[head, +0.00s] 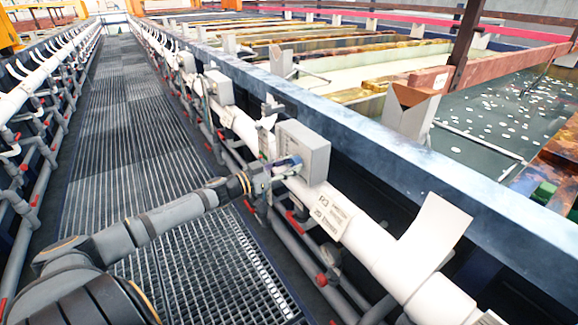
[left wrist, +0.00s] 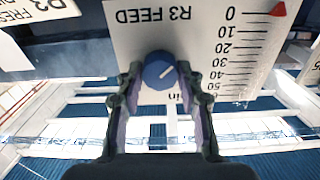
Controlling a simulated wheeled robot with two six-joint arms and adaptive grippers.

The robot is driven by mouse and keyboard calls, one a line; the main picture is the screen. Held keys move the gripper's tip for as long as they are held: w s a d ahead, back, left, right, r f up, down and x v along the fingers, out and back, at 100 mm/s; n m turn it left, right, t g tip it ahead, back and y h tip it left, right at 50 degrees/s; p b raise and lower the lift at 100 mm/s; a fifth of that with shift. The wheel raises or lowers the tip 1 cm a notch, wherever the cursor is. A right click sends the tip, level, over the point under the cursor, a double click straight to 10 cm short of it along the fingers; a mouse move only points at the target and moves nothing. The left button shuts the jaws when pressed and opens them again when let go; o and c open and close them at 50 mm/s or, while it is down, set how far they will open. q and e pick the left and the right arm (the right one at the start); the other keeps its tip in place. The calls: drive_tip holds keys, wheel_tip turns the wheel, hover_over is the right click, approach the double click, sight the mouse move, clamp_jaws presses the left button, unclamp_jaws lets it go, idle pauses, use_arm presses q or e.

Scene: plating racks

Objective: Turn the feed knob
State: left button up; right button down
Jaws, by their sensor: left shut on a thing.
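The feed knob (left wrist: 160,71) is a round blue knob with a short white line on its face. It sits on a light panel (left wrist: 213,22) lettered "R3 FEED", which appears partly upside down in the left wrist view. A scale from 0 to 50 is beside it, with a red pointer (left wrist: 278,9) at the 0 mark. My left gripper (left wrist: 160,82) is shut on the knob, one finger on each side. In the head view, my left gripper (head: 284,166) is at the face of a grey box (head: 305,148), and the knob is mostly hidden. My right gripper is not in view.
The box is by a long white pipe (head: 375,252) with labels. Grey pipes with red valves run below. A grated walkway (head: 150,170) is clear on the left. Tanks (head: 500,115) lie behind a blue-grey rail (head: 400,150) on the right.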

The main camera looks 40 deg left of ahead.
use_arm(q)
drive_tip(key=m+p, duration=0.1)
drive_tip(key=m, duration=0.2)
drive_tip(key=m+p, duration=0.1)
drive_tip(key=m, duration=0.3)
drive_tip(key=m+p, duration=0.2)
drive_tip(key=m, duration=0.2)
drive_tip(key=shift+m+p, duration=0.35)
drive_tip(key=shift+m, duration=1.25)
